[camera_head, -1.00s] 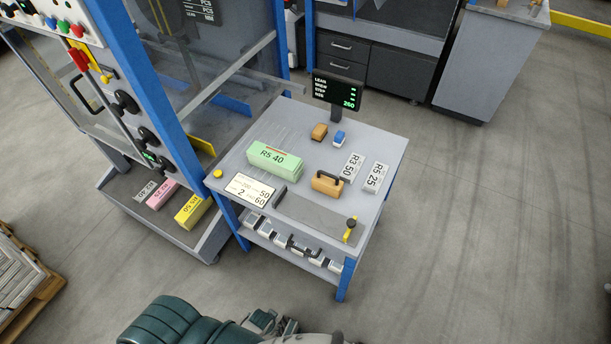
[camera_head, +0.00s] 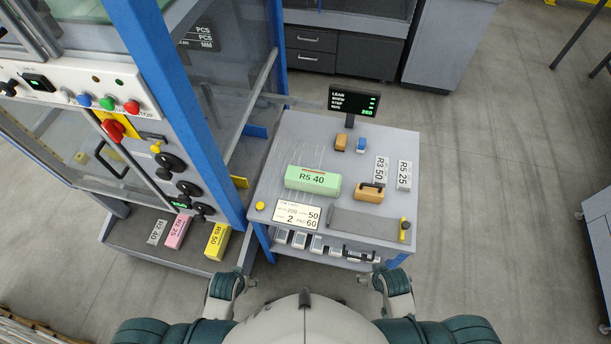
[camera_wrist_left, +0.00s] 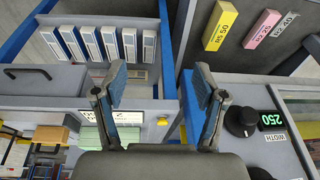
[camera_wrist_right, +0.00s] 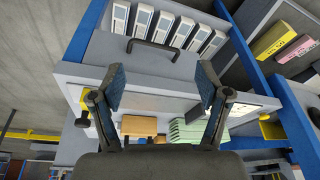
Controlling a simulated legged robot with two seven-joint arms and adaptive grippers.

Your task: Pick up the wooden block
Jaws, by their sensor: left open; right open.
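A tan wooden block (camera_head: 369,193) with a dark handle on top rests on the grey table (camera_head: 291,134), right of the green R5 40 block. A smaller brown block (camera_head: 341,141) stands farther back. My right gripper (camera_wrist_right: 160,85) is open and empty, in front of the table's near side. My left gripper (camera_wrist_left: 160,87) is open and empty, near the table's left front corner. Both grippers are apart from the blocks.
The green block (camera_head: 312,179), a label card (camera_head: 297,214), a blue-and-white item (camera_head: 361,145) and grey R3 50 (camera_head: 381,168) and R5 25 (camera_head: 404,175) blocks share the tabletop. A small display (camera_head: 353,102) stands behind. A machine with a blue post (camera_head: 178,105) is close on the left.

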